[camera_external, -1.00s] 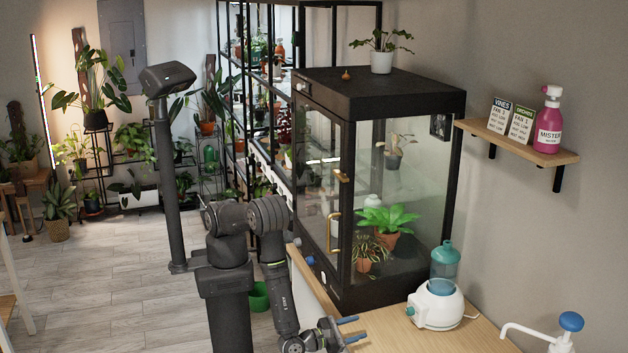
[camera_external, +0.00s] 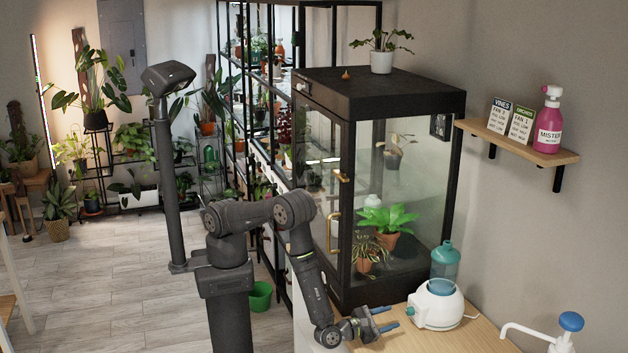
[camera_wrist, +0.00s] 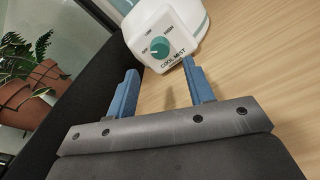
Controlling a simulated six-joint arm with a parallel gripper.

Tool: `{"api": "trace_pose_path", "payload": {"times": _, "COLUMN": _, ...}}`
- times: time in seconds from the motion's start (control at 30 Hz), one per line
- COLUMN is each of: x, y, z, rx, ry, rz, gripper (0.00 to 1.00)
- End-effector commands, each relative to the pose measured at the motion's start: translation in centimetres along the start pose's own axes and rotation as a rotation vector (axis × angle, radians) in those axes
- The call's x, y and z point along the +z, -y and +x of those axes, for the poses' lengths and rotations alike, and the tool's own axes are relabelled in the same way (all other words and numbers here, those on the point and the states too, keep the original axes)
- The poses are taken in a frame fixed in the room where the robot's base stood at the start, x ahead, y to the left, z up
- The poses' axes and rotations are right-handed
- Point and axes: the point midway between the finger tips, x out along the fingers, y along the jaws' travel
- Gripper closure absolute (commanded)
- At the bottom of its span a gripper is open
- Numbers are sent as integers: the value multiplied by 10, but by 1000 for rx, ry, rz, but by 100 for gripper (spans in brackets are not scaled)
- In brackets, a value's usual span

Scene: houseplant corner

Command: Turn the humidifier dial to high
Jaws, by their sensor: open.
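The humidifier (camera_external: 438,311) is a white rounded unit with a blue-teal top, standing on the wooden counter. Its teal dial (camera_wrist: 160,47) faces my gripper (camera_wrist: 160,72) in the wrist view, on a white panel marked OFF, LOW, HIGH and COOL MIST. A small pale mark shows on the dial's left part, toward OFF, but it is too small to be sure. My gripper (camera_external: 390,318) is open and empty, its blue fingers pointing at the humidifier's dial side. The dial lies beyond and between the fingertips, apart from them.
A black-framed glass cabinet (camera_external: 395,290) with potted plants stands close at the left of the humidifier. The wooden counter (camera_external: 470,337) in front is clear.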

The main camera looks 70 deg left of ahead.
Motion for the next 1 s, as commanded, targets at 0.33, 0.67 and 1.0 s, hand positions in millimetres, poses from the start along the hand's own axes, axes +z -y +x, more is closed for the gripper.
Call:
{"api": "trace_pose_path", "payload": {"times": 0.33, "x": 0, "y": 0, "z": 53, "rx": 0, "ry": 0, "rz": 0, "gripper": 52}}
{"api": "trace_pose_path", "payload": {"times": 0.67, "x": 0, "y": 0, "z": 59, "rx": -1, "ry": 0, "rz": 0, "gripper": 52}}
{"api": "trace_pose_path", "payload": {"times": 1.0, "x": 0, "y": 0, "z": 59, "rx": -1, "ry": 0, "rz": 0, "gripper": 97}}
